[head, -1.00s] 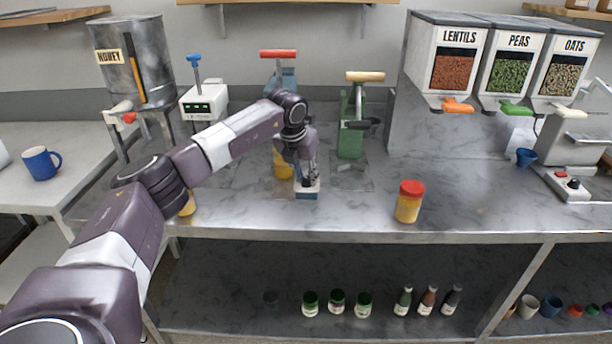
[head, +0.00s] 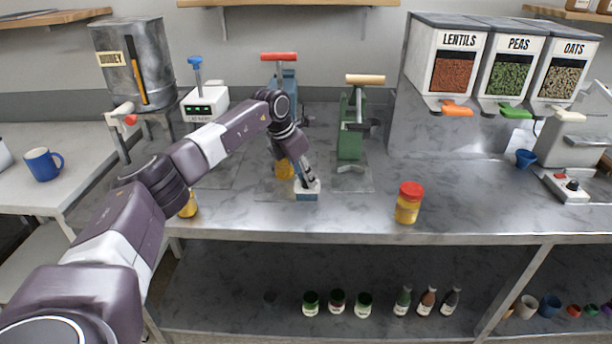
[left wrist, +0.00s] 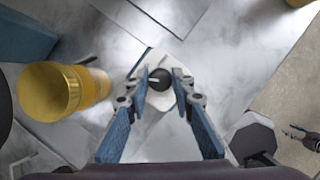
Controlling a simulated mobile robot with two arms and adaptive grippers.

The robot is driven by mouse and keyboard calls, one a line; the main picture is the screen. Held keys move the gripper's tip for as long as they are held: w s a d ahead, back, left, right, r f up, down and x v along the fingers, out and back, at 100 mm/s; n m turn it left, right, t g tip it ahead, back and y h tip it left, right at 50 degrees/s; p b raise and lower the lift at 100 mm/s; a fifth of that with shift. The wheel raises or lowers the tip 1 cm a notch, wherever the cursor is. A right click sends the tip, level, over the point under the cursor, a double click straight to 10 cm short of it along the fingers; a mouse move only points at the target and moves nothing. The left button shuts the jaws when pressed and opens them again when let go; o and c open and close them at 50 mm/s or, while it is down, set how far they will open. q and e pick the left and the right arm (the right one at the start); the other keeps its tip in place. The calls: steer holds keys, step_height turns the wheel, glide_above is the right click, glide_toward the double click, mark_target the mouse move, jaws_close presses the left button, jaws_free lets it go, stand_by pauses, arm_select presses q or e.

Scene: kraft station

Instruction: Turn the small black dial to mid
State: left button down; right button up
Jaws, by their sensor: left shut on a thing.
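The small black dial (left wrist: 159,79) has a white pointer line and sits on a white-topped base (left wrist: 152,58), seen from above in the left wrist view. In the head view this base is a small white and blue box (head: 307,195) near the counter's front edge. My left gripper (head: 308,183) reaches down to it at a slant. Its two fingers stand on either side of the dial and are shut on it; in the head view they hide the dial. The pointer line lies roughly sideways in the wrist view, toward the left finger. My right gripper is not in view.
A red-lidded jar (head: 409,203) stands to the right. Red-handled (head: 279,57) and green (head: 351,125) presses stand behind. Another control box (head: 565,186) is at far right. The counter between is clear.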

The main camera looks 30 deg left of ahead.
arm_select(q)
steer(key=m+h, duration=0.1)
steer(key=m, duration=0.1)
steer(key=shift+w+r+m, duration=0.1)
steer(key=shift+w+m, duration=0.05)
steer(key=shift+m, duration=0.25)
steer(key=shift+a+m+g+h+b, duration=0.15)
steer(key=shift+m+g+h+b, duration=0.3)
steer(key=shift+m, duration=1.35)
steer(key=c, duration=1.7)
jaws_free()
steer(key=shift+g, duration=0.25)
steer(key=shift+o, duration=0.2)
steer(key=v, duration=1.2)
steer(key=shift+a, duration=0.1)
